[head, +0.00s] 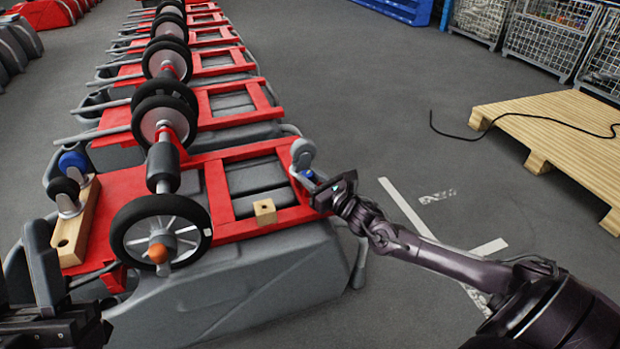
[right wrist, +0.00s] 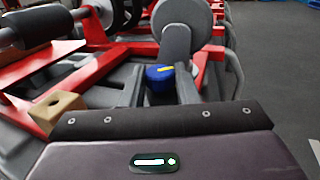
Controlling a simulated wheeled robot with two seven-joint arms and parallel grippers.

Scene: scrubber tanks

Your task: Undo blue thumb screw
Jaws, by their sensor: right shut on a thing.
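The blue thumb screw (head: 308,174) sits at the base of a grey caster wheel (head: 302,153), on the right side of the nearest red-framed tank (head: 300,265). In the right wrist view the screw (right wrist: 158,72) is a blue knob with a yellow mark, just beyond the dark gripper body.
A small drilled wooden block (head: 265,211) rests on the red frame. A wooden holder (head: 76,222) carrying casters stands at the left. A large black wheel (head: 160,232) stands at the front. A pallet (head: 560,125) with a black cable lies at the right, with clear floor between.

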